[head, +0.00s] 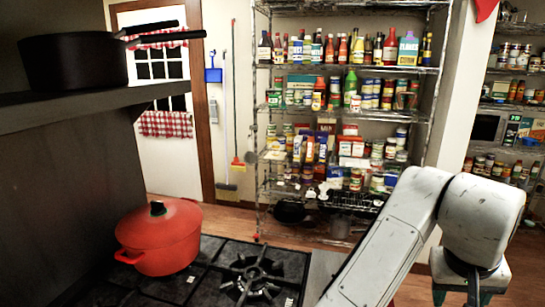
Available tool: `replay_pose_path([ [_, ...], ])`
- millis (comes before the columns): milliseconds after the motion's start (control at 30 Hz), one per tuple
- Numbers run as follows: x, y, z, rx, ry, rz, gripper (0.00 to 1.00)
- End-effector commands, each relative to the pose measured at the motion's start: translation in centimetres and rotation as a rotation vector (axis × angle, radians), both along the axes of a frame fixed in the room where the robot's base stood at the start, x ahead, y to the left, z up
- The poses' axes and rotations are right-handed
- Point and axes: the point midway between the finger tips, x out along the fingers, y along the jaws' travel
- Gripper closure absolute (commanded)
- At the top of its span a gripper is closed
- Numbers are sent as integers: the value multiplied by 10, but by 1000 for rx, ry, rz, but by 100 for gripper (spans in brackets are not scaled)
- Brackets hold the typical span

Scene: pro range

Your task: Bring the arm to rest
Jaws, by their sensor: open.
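My white arm (395,235) rises from the bottom edge at the right of the head view. It bends over at a rounded joint (482,220). Below that joint hangs my dark gripper (472,284), partly cut off by the bottom edge. It is open, and I see nothing held in it. Its fingertips are not clearly shown.
A red lidded pot (160,240) sits on the black gas stove (250,275), left of my arm. Dark pans (75,60) stand on a shelf (60,108) at upper left. A stocked wire rack (340,70) stands behind. Wooden floor shows between.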

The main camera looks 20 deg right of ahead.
Motion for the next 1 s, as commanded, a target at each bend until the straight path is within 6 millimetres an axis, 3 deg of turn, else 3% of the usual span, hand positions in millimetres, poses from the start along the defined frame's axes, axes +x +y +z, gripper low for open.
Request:
replay_pose_path([
  [200,2,-34,-16,-197,-36,57,46],
  [467,5,-40,-59,-305,-46,213,46],
  [767,-20,-4,-151,-227,-1,431,46],
  [1000,-80,59,-240,-9,66,568,46],
])
